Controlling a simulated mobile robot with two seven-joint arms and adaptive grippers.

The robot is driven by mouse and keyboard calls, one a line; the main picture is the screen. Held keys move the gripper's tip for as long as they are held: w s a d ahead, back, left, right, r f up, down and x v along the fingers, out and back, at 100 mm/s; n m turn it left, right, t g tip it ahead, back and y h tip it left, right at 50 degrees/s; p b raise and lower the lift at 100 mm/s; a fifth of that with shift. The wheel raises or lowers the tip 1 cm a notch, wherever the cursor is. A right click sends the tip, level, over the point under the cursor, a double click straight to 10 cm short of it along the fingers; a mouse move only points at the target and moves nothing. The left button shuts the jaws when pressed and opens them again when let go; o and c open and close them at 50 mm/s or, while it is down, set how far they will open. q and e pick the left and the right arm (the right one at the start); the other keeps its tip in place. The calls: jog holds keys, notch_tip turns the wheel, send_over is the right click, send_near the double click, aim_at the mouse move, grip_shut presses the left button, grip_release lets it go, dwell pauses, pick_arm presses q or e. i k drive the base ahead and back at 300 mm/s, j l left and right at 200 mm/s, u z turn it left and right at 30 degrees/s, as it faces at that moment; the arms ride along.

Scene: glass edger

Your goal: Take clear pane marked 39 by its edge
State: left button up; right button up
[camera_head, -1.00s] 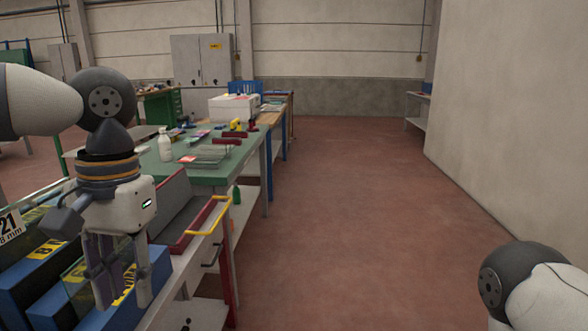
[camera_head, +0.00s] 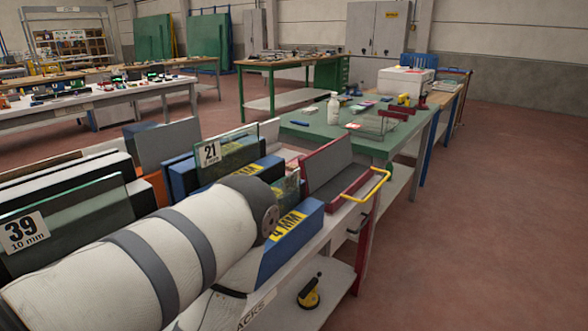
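The clear pane marked 39 (camera_head: 85,222) stands upright in a rack at the left. Its white label (camera_head: 24,232) reads 39 and 10 mm. Its lower part is hidden behind my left arm, which crosses the lower left of the view. Another clear pane marked 21 (camera_head: 232,152) stands upright farther along, in a blue rack. Neither of my grippers shows in the head view now. I cannot see whether anything touches the pane marked 39.
Blue rack blocks with yellow labels (camera_head: 290,226) stand right of my arm. A red tray (camera_head: 345,190) with a yellow handle (camera_head: 374,186) is beyond. A green-topped bench (camera_head: 345,136) holds a white bottle (camera_head: 333,108). A yellow-black tool (camera_head: 309,293) lies on the lower shelf. Floor at right is clear.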

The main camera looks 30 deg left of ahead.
aim_at(33, 236)
jog(key=u, duration=2.25)
